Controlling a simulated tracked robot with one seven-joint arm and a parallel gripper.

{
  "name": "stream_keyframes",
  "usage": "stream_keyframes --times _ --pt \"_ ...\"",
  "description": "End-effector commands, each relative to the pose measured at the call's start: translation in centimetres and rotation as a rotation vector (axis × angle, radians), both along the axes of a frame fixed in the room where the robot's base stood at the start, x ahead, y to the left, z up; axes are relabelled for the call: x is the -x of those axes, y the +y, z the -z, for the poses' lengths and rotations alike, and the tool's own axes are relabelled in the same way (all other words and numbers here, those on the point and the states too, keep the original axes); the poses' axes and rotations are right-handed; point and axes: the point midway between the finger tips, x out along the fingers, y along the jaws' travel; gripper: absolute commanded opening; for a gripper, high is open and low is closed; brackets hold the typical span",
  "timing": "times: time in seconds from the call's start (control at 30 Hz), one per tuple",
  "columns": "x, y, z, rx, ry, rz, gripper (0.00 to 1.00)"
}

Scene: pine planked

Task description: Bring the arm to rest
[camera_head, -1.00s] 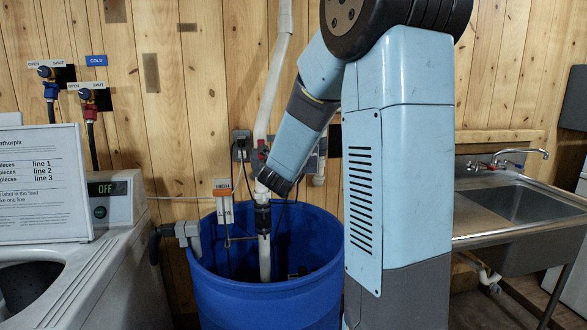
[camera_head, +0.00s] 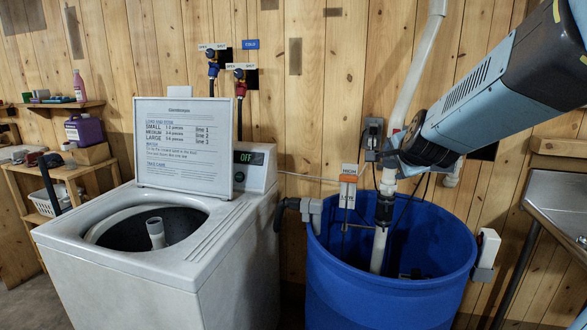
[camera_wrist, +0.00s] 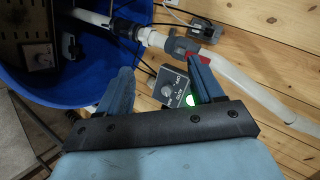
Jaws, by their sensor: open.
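My arm (camera_head: 480,95) reaches in from the upper right in the head view, its dark lower end overlapping the upright pipe above the blue tub. I cannot make out the fingers there. In the wrist view my gripper (camera_wrist: 160,75) is open, with its two blue fingers spread and nothing held between them. A grey control box (camera_wrist: 172,85) with a knob and a green light shows beyond the gap. A white pipe (camera_wrist: 265,95) with a grey valve runs past the fingertips. I cannot tell the distance to either.
The blue tub (camera_head: 385,295) stands under the arm. A washer (camera_head: 160,270) with its lid raised and a sign (camera_head: 185,145) is to the left. A steel sink (camera_head: 560,195) is at right. A wooden shelf stand (camera_head: 75,175) is at far left.

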Motion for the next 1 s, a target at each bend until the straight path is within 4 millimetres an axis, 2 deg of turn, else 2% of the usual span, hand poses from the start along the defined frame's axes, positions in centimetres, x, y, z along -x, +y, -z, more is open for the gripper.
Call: stream_keyframes --times 0.1,0.27,0.5,0.6,0.7,0.8,1.0 --pt "4.2 1.9 -0.2 0.168 0.098 -0.184 0.66" --pt "10.3 3.2 0.3 0.398 0.235 -0.429 0.66" --pt "19.5 2.9 1.6 0.696 0.422 -0.765 0.66" --pt "22.3 2.4 2.1 0.774 0.479 -0.866 0.66" --pt "24.0 2.1 2.4 0.822 0.517 -0.929 0.66" --pt "24.8 1.9 2.6 0.845 0.535 -0.959 0.66" --pt "24.9 1.9 2.6 0.849 0.538 -0.965 0.66"
